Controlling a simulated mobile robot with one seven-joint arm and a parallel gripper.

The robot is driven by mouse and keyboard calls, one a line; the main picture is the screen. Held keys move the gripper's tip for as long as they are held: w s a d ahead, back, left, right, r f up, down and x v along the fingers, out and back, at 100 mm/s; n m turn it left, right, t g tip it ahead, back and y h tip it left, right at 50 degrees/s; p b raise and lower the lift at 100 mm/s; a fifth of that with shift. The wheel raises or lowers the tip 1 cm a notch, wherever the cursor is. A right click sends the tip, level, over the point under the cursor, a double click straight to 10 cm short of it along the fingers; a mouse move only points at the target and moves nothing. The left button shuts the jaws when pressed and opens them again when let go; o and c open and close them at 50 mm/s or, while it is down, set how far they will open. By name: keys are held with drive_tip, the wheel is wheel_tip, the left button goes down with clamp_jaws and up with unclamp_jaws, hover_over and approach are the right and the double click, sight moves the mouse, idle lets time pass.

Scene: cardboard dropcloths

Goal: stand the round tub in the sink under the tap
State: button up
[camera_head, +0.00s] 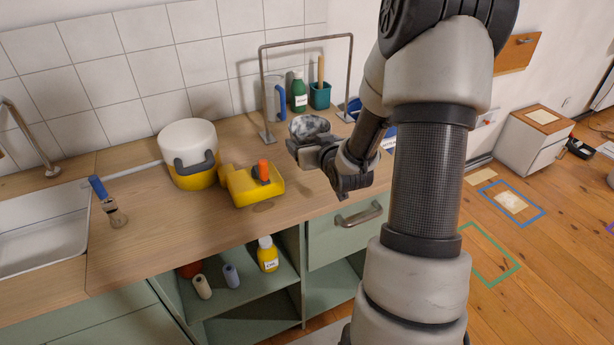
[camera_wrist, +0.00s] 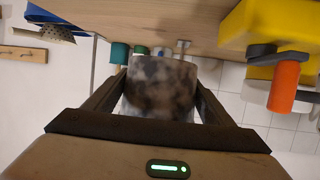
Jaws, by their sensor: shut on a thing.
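A round white-and-yellow tub (camera_head: 187,142) with a dark handle stands upright on the counter, right of the sink. The sink (camera_head: 72,236) is at the left edge, partly out of frame. The tap (camera_head: 32,137) rises behind it, its spout cut off by the left edge. My gripper (camera_head: 308,146) is over the counter, to the right of the tub and apart from it. It is shut on a mottled grey thing (camera_head: 309,126). That thing sits between the fingers in the wrist view (camera_wrist: 160,88); I cannot tell what it is.
A yellow tray (camera_head: 260,189) with an orange-ended roller stands between tub and gripper. A brush (camera_head: 107,201) lies by the sink. A metal frame (camera_head: 264,92), a green bottle (camera_head: 299,93) and a teal pot (camera_head: 320,96) stand behind. Counter front is mostly clear.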

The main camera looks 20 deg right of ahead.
sight(310, 179)
wheel_tip(310, 179, down, 9)
drive_tip(key=shift+f+b, duration=0.1)
drive_tip(key=shift+b, duration=0.4)
drive_tip(key=shift+f, duration=0.1)
drive_tip(key=o, duration=1.3)
